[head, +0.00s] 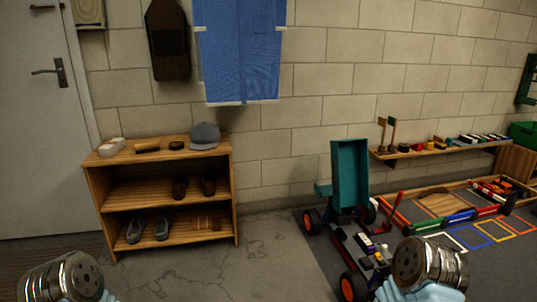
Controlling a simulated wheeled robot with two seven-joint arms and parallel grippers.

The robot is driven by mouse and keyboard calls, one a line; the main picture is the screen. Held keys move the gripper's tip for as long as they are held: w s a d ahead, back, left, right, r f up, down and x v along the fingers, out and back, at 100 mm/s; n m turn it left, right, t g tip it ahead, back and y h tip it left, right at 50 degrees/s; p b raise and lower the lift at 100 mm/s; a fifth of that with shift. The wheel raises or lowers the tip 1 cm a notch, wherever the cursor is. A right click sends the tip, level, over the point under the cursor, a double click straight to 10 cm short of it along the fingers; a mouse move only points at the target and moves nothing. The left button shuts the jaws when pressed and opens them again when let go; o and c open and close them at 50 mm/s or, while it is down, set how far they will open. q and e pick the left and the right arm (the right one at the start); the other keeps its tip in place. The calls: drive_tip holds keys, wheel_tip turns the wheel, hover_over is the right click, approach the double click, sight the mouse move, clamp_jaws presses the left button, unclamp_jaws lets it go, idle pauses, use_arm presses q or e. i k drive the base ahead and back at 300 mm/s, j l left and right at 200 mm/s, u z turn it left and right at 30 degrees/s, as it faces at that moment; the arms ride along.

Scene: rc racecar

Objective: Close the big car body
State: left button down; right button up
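The big car (368,244) stands on the floor at the lower right, with black tyres and red wheel hubs. Its teal body (350,172) is raised, standing nearly upright at the far end of the chassis, so the parts on the chassis show. Metal and pale blue parts of my arms show at the bottom left and bottom right. The right one covers part of the near right end of the car. No fingers of either gripper show, and nothing of mine is seen touching the body.
A wooden shelf (164,196) with shoes and a cap stands at the left by the wall. A wall shelf (436,150) with small items hangs at the right. A coloured, bordered track (450,212) lies right of the car. Bare floor lies left of the car.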

sight(350, 158)
drive_tip(key=i+u, duration=0.25)
drive_tip(key=i, duration=0.9)
drive_tip(key=i+z, duration=0.45)
drive_tip(key=i+j+z, duration=0.2)
drive_tip(key=i+z, duration=0.25)
drive_tip(key=i, duration=0.05)
